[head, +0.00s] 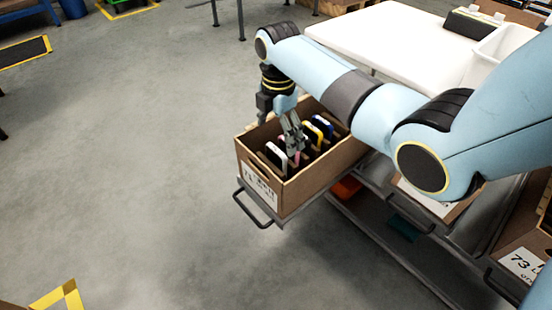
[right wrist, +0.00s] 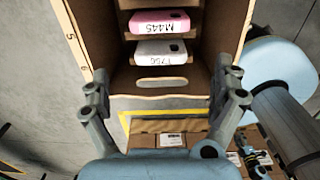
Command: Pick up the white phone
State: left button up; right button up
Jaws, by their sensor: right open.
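The white phone (head: 276,155) stands in the front slot of a tilted cardboard carton (head: 310,183) in the head view. In the right wrist view the white phone (right wrist: 161,53) shows its edge with a label, beside a pink phone (right wrist: 160,22). My right gripper (head: 294,147) reaches down into the carton at the phones. In the right wrist view its two fingers (right wrist: 166,98) are spread wide, with nothing between them, on the near side of the white phone. I cannot tell whether a finger touches any phone. My left gripper is in neither view.
More phones, one yellow (head: 322,127) and one blue, stand behind in the carton. The carton sits on a metal rack with a handle (head: 258,212). A white table (head: 385,38) is behind my right arm. Another carton (head: 525,255) is at right.

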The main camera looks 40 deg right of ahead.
aim_at(276, 149)
jog(key=shift+a+f, duration=0.1)
jog(key=shift+f, duration=0.75)
jog(key=f+b, duration=0.1)
jog(key=f, duration=0.1)
jog(key=f+b, duration=0.1)
jog(key=f, duration=0.1)
jog(key=shift+s+a+b, duration=0.15)
jog(key=shift+a+b, duration=0.05)
jog(key=shift+b, duration=0.1)
jog(key=shift+f, duration=0.25)
jog(key=shift+r, duration=0.15)
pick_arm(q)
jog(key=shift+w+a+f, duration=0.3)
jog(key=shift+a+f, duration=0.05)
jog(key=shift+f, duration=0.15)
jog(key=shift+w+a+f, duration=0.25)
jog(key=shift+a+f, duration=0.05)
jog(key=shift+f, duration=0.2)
pick_arm(e)
jog(key=c, duration=1.2)
jog(key=shift+o, duration=0.2)
jog(key=shift+r, duration=0.3)
pick_arm(q)
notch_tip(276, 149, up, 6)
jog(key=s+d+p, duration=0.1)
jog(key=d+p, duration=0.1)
jog(key=p, duration=0.5)
pick_arm(e)
notch_tip(276, 149, up, 18)
jog(key=shift+f, duration=0.25)
